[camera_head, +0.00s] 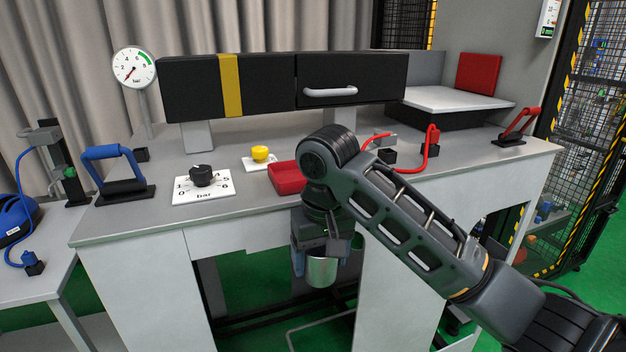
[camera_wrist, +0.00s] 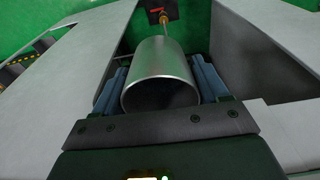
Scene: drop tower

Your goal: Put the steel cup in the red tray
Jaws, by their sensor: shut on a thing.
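The steel cup (camera_head: 322,270) is a shiny silver cylinder held in front of the bench, below the level of its top. My gripper (camera_head: 321,254) is shut on it. In the wrist view, the cup (camera_wrist: 160,75) lies between the two blue-grey fingers of my gripper (camera_wrist: 161,88), with its round opening toward the camera. The red tray (camera_head: 287,178) sits on the bench top, behind and a little left of my gripper. My arm hides the tray's right part.
A black drawer unit (camera_head: 300,82) stands behind.

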